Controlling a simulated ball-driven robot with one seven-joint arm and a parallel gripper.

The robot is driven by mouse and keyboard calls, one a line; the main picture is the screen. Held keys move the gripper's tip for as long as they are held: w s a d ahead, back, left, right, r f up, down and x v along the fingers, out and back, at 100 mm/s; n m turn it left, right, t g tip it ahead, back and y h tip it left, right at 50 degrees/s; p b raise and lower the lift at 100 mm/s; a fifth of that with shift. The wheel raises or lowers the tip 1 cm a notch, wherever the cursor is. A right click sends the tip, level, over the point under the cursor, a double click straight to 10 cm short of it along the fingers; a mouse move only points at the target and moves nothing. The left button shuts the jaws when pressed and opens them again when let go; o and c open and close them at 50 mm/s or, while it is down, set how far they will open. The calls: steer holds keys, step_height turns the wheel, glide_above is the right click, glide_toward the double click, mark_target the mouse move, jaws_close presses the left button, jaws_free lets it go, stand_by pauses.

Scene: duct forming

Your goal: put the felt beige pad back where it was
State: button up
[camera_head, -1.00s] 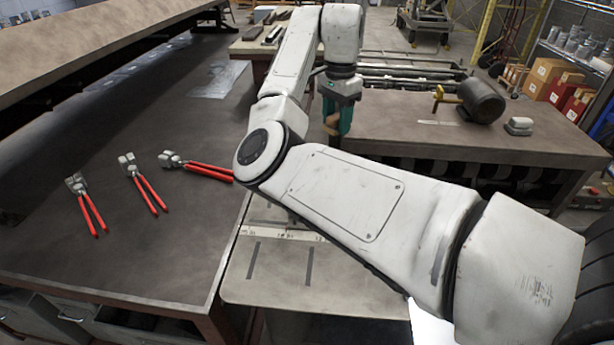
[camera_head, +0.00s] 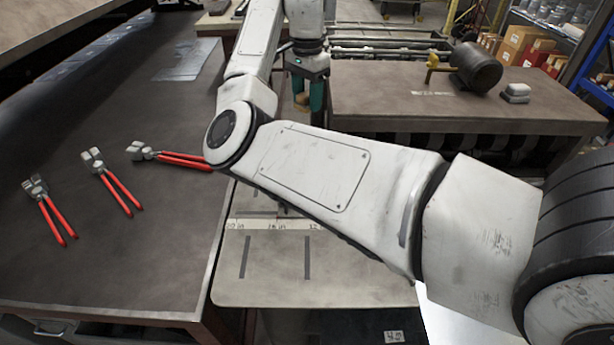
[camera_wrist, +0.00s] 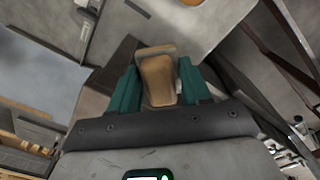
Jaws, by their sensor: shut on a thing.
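In the wrist view, the beige pad (camera_wrist: 157,82) sits between the two teal fingers of my gripper (camera_wrist: 158,88), which is shut on it. The pad is tan and rounded, with a paler, wider edge at its far end. In the head view, my gripper (camera_head: 308,95) points down from the wrist, beyond the near bench and left of the workbench with the motor. The pad can hardly be made out in that view.
Three red-handled pliers (camera_head: 117,182) lie on the dark bench (camera_head: 110,255) at left. My forearm covers part of the marked board (camera_head: 275,270).

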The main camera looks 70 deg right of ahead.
mark_target(307, 109)
step_height(307, 109, down, 4)
steer(key=shift+r+b, duration=0.2)
steer(key=shift+b, duration=1)
step_height(307, 109, down, 18)
steer(key=shift+r, duration=0.1)
steer(key=o, duration=1.1)
step_height(307, 109, up, 12)
steer(key=shift+r+b, duration=0.1)
steer(key=shift+b, duration=0.35)
